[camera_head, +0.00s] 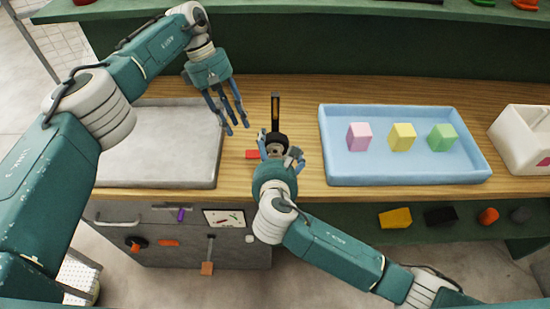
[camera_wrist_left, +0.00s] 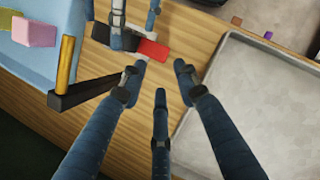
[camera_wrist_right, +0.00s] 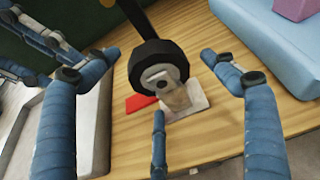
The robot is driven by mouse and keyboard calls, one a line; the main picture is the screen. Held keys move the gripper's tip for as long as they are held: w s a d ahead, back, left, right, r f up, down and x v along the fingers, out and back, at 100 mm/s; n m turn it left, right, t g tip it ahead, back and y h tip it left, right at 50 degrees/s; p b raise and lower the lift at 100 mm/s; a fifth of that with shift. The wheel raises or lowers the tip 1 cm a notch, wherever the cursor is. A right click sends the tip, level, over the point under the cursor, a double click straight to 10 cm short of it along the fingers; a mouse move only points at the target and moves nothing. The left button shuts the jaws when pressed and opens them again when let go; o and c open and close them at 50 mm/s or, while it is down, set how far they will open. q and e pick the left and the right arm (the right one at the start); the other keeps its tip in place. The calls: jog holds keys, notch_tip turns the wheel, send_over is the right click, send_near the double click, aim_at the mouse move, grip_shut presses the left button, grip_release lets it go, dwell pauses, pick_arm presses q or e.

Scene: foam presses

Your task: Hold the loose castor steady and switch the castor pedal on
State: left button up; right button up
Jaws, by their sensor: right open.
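The castor (camera_head: 276,145) stands on the wooden bench, with a black wheel and a grey hub. In the right wrist view the wheel (camera_wrist_right: 158,66) sits by a pale plate (camera_wrist_right: 184,106). The red pedal (camera_head: 253,154) is beside it, also in the right wrist view (camera_wrist_right: 141,102) and left wrist view (camera_wrist_left: 152,48). A black bar (camera_head: 275,108) extends behind the castor. My right gripper (camera_head: 279,151) is open, fingers spread around the castor; contact is unclear. My left gripper (camera_head: 232,125) is open and empty, above the bench left of the castor.
A blue tray (camera_head: 407,179) with pink, yellow and green blocks is at the right. A grey metal tray (camera_head: 152,145) lies at the left, close to my left gripper. A white box (camera_head: 516,128) stands far right. The bench strip between the trays is narrow.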

jog(key=shift+w+f, duration=0.25)
jog(key=shift+w, duration=0.3)
jog(key=c, duration=1.5)
pick_arm(q)
jog(key=shift+r, duration=0.1)
jog(key=c, duration=0.7)
pick_arm(e)
jog(key=shift+o, duration=0.2)
pick_arm(q)
jog(key=m, duration=0.1)
jog(key=y, duration=0.1)
jog(key=r+m, duration=0.1)
jog(key=shift+s+d+m+t, duration=0.3)
grip_shut()
jog(key=s+d+r+m+t+y, duration=0.2)
jog(key=s+d+r+m+t, duration=0.1)
jog(key=m, duration=0.5)
jog(key=shift+s+r+t+y, duration=0.3)
jog(key=shift+s+r+t, duration=0.35)
jog(key=shift+r+t, duration=0.5)
